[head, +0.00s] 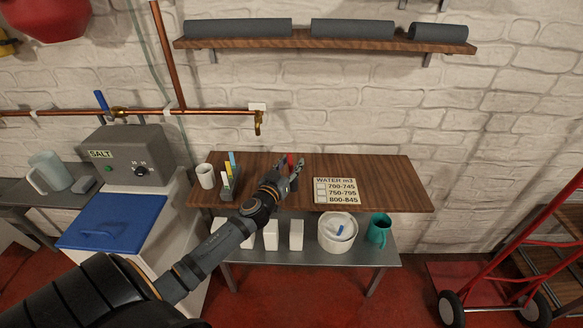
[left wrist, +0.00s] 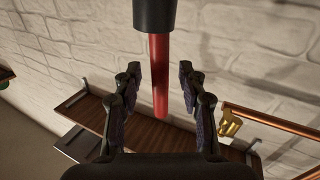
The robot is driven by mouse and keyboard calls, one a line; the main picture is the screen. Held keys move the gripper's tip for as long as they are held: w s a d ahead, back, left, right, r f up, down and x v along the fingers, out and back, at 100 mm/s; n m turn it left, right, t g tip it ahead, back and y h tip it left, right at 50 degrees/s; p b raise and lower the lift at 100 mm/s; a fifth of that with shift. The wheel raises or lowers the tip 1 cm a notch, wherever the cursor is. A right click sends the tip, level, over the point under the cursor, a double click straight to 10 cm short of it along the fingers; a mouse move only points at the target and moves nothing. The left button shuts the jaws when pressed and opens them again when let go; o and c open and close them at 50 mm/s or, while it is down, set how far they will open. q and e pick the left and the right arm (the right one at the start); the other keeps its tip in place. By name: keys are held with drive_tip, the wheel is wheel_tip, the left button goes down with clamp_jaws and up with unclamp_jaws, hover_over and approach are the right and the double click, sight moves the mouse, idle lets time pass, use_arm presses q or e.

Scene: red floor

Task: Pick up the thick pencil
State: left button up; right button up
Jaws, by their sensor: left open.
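The thick pencil (left wrist: 160,80) is a red rod between the two fingers of my left gripper in the left wrist view. Its one end meets a dark cylindrical piece (left wrist: 155,15) at the top edge; I cannot tell whether that is a holder or part of the pencil. In the head view a small red bit of the pencil (head: 291,159) shows between the fingertips, the rest hidden by the gripper. My left gripper (head: 290,165) is open above the wooden tabletop (head: 385,175), its fingers on either side of the pencil with visible gaps. My right gripper is not in view.
A white cup (head: 205,176) and a holder with coloured items (head: 229,178) stand left of the gripper. A WATER sign (head: 336,191) lies to the right. The tabletop's right end is clear.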

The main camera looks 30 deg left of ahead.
use_arm(q)
drive_tip(key=shift+s, duration=0.1)
drive_tip(key=shift+c, duration=0.5)
clamp_jaws()
wheel_tip(320, 180, up, 10)
drive_tip(key=p, duration=0.2)
drive_tip(key=shift+p, duration=0.3)
